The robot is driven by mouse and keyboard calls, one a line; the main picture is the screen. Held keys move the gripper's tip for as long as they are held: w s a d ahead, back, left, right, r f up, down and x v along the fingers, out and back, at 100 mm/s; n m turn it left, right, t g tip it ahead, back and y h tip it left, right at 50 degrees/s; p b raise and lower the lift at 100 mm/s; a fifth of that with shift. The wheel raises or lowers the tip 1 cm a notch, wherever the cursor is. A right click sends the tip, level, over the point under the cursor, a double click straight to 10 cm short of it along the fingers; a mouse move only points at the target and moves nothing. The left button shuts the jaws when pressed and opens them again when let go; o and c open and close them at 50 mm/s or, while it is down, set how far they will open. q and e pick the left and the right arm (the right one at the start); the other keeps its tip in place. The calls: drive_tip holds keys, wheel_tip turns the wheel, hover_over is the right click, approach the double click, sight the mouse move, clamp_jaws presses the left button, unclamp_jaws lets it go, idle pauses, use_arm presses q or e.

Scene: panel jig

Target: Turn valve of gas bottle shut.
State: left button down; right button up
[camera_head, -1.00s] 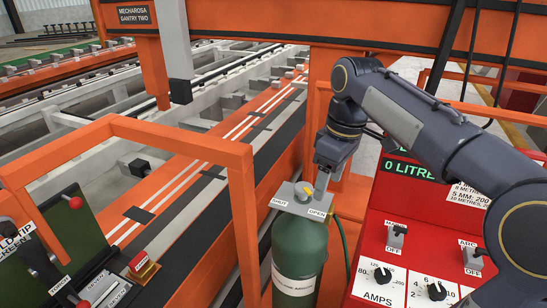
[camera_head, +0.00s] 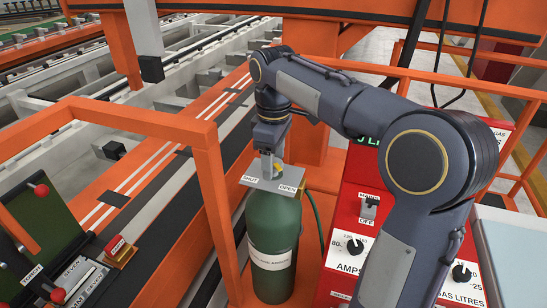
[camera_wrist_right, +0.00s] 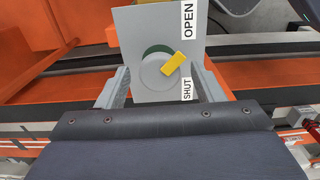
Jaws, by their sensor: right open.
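The green gas bottle (camera_head: 272,235) stands upright with a grey plate (camera_head: 258,184) on top, marked SHUT at left and OPEN at right. My right gripper (camera_head: 271,166) is over the plate, partly hiding the valve. In the right wrist view, the round grey valve knob (camera_wrist_right: 152,72) with its yellow pointer bar (camera_wrist_right: 173,63) lies between the fingers of the open gripper (camera_wrist_right: 163,82). The bar slants up and right, toward the plate edge between the SHUT and OPEN labels. I cannot tell whether the fingers touch the knob. My left gripper is not in view.
An orange rail frame (camera_head: 205,165) stands left of the bottle. A red welding panel (camera_head: 350,205) with knobs and switches stands close on its right, under my right arm. A dark green hose (camera_head: 317,215) runs down beside the bottle. A green control panel (camera_head: 40,215) is at far left.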

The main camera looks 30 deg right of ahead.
drive_tip(key=c, duration=1)
drive_tip(key=shift+o, duration=0.2)
drive_tip(key=shift+r+m, duration=0.1)
drive_tip(key=shift+m, duration=0.2)
drive_tip(key=m+p, duration=0.2)
drive_tip(key=shift+m, duration=0.3)
drive_tip(key=m+p, duration=0.2)
drive_tip(key=m, duration=0.3)
drive_tip(key=m+p, duration=0.2)
drive_tip(key=m, duration=0.3)
drive_tip(key=m+p, duration=0.1)
drive_tip(key=m, duration=0.3)
drive_tip(key=shift+m, duration=0.4)
